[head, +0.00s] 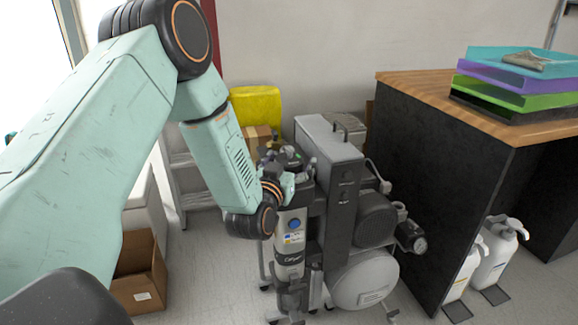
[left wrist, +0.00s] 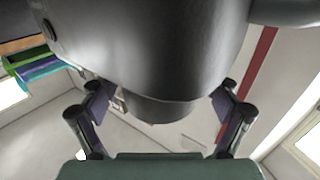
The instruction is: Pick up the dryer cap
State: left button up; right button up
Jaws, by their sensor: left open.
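A grey upright dryer cylinder (head: 291,240) with a blue round mark and a label stands at the front of the grey compressor unit (head: 338,180). My left gripper (head: 302,178) is at the top of this cylinder, partly hidden by my wrist. In the left wrist view, a large dark rounded body with a narrower round end (left wrist: 168,111) fills the upper middle. That end, which looks like the dryer cap, lies between the open fingers of my left gripper (left wrist: 162,103), with gaps on both sides. In the head view the cap is hard to make out. My right gripper is out of view.
A yellow container (head: 256,104) is behind, and a cardboard box (head: 140,280) is at lower left.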

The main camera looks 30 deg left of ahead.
pick_arm(q)
jog(key=c, duration=1.3)
